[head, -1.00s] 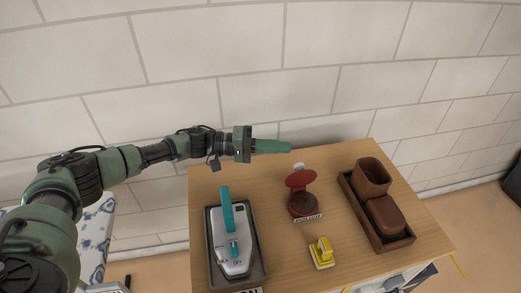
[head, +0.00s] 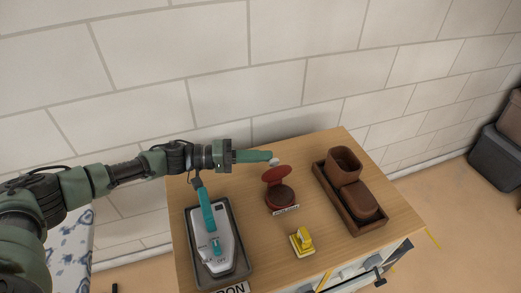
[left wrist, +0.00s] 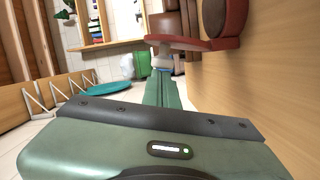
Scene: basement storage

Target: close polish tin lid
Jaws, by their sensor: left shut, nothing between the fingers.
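The polish tin (head: 281,197) is a dark red round tin on the wooden table top, behind a small label. Its red lid (head: 276,174) stands open, tilted up at the back. A pale knob (head: 274,162) shows at the lid's back side. My left gripper (head: 270,157) is shut and empty, its green fingers pointing right, with their tips close behind the lid. I cannot tell whether they touch it. In the left wrist view the shut fingers (left wrist: 162,92) point at the pale knob (left wrist: 162,60) below the lid (left wrist: 190,43). My right gripper is not in view.
An iron (head: 214,235) with a teal handle lies in a grey tray left of the tin. A small yellow object (head: 302,241) is in front. A brick wall (head: 270,70) rises behind.

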